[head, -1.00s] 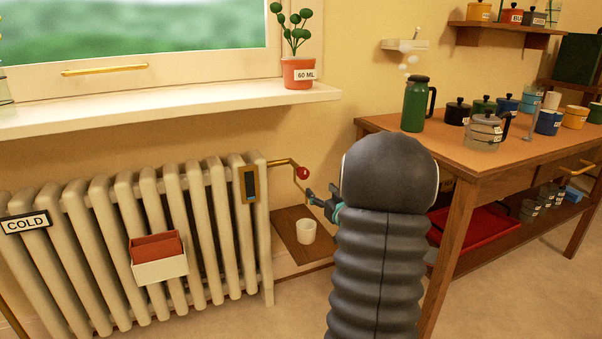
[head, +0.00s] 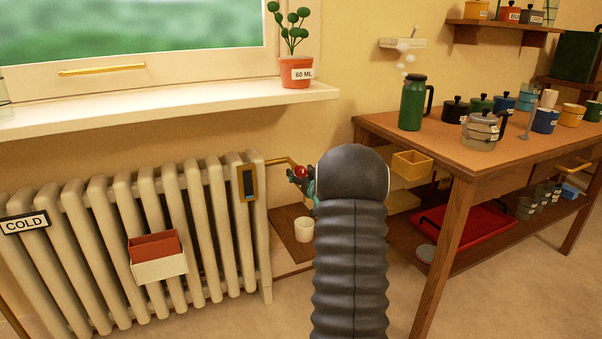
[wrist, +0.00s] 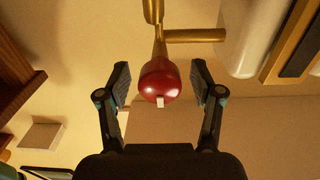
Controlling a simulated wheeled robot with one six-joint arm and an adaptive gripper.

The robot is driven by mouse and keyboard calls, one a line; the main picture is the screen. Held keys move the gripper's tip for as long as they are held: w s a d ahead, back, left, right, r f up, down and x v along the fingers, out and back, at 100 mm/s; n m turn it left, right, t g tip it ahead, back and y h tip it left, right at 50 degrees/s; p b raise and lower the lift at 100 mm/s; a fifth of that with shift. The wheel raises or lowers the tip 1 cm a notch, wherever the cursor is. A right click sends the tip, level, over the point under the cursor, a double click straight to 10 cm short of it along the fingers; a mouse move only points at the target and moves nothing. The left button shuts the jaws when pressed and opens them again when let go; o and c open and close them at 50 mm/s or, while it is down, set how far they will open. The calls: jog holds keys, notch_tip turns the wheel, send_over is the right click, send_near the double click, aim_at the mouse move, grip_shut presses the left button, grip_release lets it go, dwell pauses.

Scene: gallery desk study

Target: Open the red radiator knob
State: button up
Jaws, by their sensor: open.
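The red radiator knob (head: 300,172) sits at the end of the brass pipe at the radiator's right end. In the wrist view the round red knob (wrist: 160,80) has a small pale mark on its near face and a brass stem behind it. My gripper (wrist: 161,75) is open, with one finger on each side of the knob and a visible gap on both sides. In the head view my gripper (head: 302,180) is at the knob, partly hidden by my arm.
The cream radiator (head: 160,235) carries a "COLD" sign (head: 25,220). A white cup (head: 304,229) stands on a brown board (head: 285,250) below the knob. The wooden desk (head: 430,160) is to the right, and the windowsill (head: 180,108) is above.

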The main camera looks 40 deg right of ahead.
jog(key=c, duration=1.1)
jog(key=shift+c, duration=0.2)
